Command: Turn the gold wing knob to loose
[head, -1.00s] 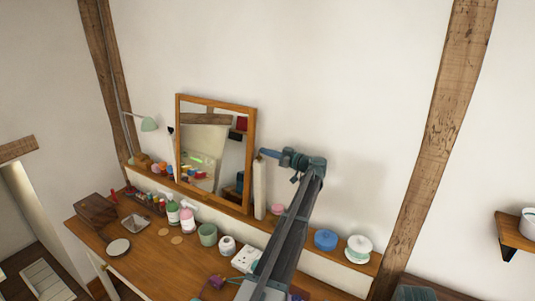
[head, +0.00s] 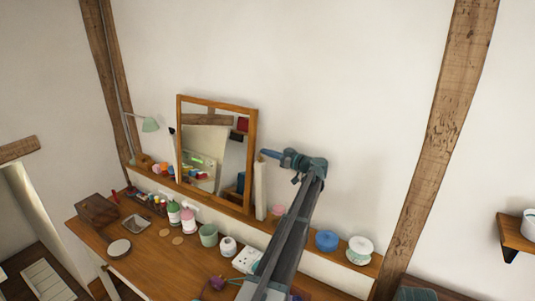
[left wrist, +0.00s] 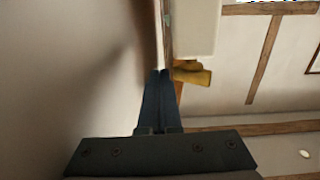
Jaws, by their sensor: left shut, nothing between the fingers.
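The gold wing knob (left wrist: 192,73) shows in the left wrist view, just right of the fingertips, at the end of a pale block (left wrist: 195,28). I cannot make out the knob in the head view. My left gripper (head: 268,154) is shut and empty in the head view, at the top of a pale upright post (head: 260,188) right of the mirror (head: 253,155). In the left wrist view its closed fingers (left wrist: 160,75) lie beside the knob; I cannot tell whether they touch it. My right gripper is not in view.
The desk (head: 150,255) below carries bottles, pots and a box.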

